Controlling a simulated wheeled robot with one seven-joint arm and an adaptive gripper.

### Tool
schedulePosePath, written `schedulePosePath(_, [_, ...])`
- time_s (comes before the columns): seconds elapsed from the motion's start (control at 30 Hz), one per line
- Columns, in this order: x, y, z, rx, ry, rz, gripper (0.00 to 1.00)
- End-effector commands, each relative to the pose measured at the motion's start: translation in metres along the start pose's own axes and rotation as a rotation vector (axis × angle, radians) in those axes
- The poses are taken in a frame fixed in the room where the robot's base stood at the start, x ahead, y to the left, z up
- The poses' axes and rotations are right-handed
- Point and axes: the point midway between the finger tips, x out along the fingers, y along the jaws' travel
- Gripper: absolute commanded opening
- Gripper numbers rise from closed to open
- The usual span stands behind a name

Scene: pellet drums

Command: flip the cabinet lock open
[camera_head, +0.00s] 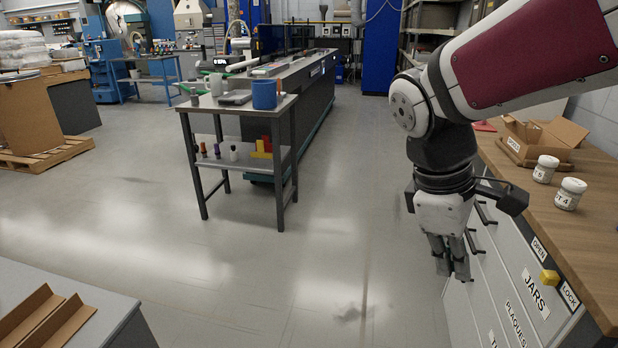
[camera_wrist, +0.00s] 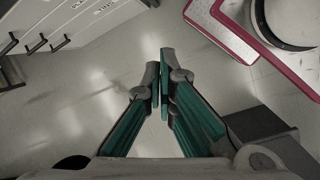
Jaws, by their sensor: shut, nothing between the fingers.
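The cabinet lock is a yellow knob (camera_head: 549,278) on the dark strip near the top of the grey drawer cabinet (camera_head: 497,262) at the right. It sits between the labels OPEN and LOCK; which way it is turned is hard to tell. My gripper (camera_head: 452,275) points down in front of the cabinet's drawer handles, to the left of the lock and apart from it. In the wrist view my gripper (camera_wrist: 162,75) has its fingers together with nothing between them. The lock does not show in the wrist view; drawer handles (camera_wrist: 37,46) show at its upper left.
Two white jars (camera_head: 569,194) and an open cardboard box (camera_head: 543,137) stand on the wooden cabinet top. A workbench (camera_head: 240,102) stands at the middle back, and a grey table (camera_head: 108,290) at the lower left. The floor left of my gripper is clear.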

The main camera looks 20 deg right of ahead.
Motion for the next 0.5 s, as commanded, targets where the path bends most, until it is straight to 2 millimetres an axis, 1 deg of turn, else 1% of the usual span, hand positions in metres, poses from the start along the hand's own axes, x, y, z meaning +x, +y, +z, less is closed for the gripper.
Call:
schedulePosePath(0.03, [0.019, 0.012, -0.004, -0.061, -0.061, -0.012, 0.0])
schedulePosePath(0.27, [0.074, 0.061, 0.001, -0.367, -0.313, -0.089, 0.0])
schedulePosePath(0.5, [0.134, 0.111, 0.01, -0.687, -0.549, -0.249, 0.0])
